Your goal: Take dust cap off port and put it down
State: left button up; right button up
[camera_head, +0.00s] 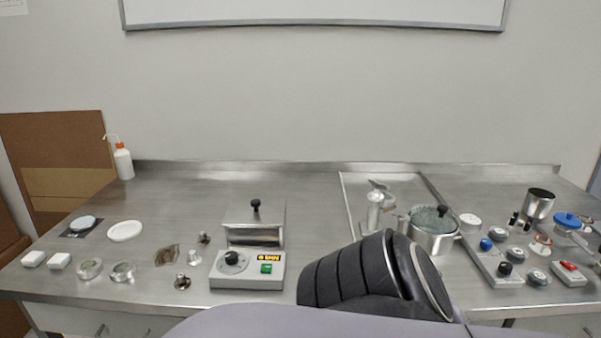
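Neither of my grippers is in view. A blue-topped item (567,220) sits at the far right. Several small round metal parts lie in front of it, one with a reddish-brown band (541,244). I cannot tell which piece is the dust cap or which is the port; they are too small.
A control box (247,270) with a knob and lit display stands left of centre. Small metal fittings (194,257), rings (122,271), white blocks (59,261) and a white disc (125,231) lie left. A wash bottle (123,162) stands behind. The bench's back middle is clear.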

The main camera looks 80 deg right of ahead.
aim_at(567, 220)
jog(key=z, duration=4.1)
jog(key=l+u, duration=0.15)
jog(key=u, duration=0.25)
jog(key=l+u, duration=0.15)
jog(key=u, duration=0.25)
jog(key=i+l+u, duration=0.1)
jog(key=u, duration=0.3)
jog(key=l+u, duration=0.25)
jog(key=k+l+u, duration=0.25)
jog(key=l, duration=0.2)
jog(key=k+l+u, duration=0.1)
jog(key=l, duration=0.3)
jog(key=l+u, duration=0.15)
jog(key=l, duration=0.2)
jog(key=k, duration=0.05)
